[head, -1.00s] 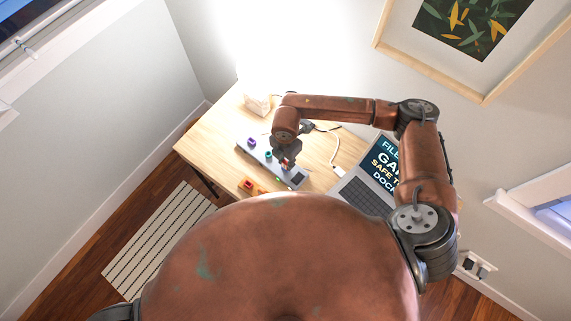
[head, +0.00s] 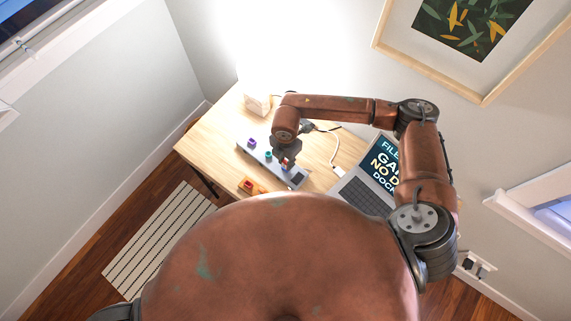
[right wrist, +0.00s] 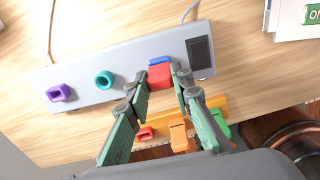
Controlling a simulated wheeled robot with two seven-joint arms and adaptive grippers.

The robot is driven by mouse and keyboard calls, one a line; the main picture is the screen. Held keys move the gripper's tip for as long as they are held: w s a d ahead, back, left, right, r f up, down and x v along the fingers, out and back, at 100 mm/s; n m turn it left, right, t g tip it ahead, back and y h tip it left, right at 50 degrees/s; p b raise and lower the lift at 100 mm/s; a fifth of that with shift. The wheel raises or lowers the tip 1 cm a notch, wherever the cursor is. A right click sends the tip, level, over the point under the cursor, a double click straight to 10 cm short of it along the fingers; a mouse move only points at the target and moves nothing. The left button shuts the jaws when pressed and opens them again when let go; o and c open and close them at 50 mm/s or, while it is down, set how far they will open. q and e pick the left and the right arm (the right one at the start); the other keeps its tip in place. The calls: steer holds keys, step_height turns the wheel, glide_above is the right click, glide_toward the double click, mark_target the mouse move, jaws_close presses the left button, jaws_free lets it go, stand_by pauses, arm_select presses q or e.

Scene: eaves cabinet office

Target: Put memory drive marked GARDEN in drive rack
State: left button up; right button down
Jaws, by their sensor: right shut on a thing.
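My right gripper (head: 286,163) is shut on a red drive (right wrist: 160,77) over the right part of the grey dock bar (right wrist: 120,80). A blue piece (right wrist: 160,60) shows just behind the red drive. I cannot read a mark on the drive, nor tell in these views how far it is clear of the bar. A purple drive (right wrist: 60,93) and a teal drive (right wrist: 104,80) stand in the bar to the left. An orange rack (right wrist: 209,104), partly hidden by the fingers, holds red, orange and green pieces. It also shows in the head view (head: 259,190). My left gripper is out of view.
An open laptop (head: 362,190) stands right of the bar, its screen partly hidden by my right arm. A white cable (head: 334,150) lies behind the bar. A bright lamp (head: 257,104) is at the back left. Bare desk (head: 215,140) lies left of the bar.

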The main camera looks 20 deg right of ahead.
mark_target(286, 162)
steer(key=shift+r, duration=0.15)
steer(key=shift+r+p, duration=1.2)
steer(key=shift+r, duration=0.35)
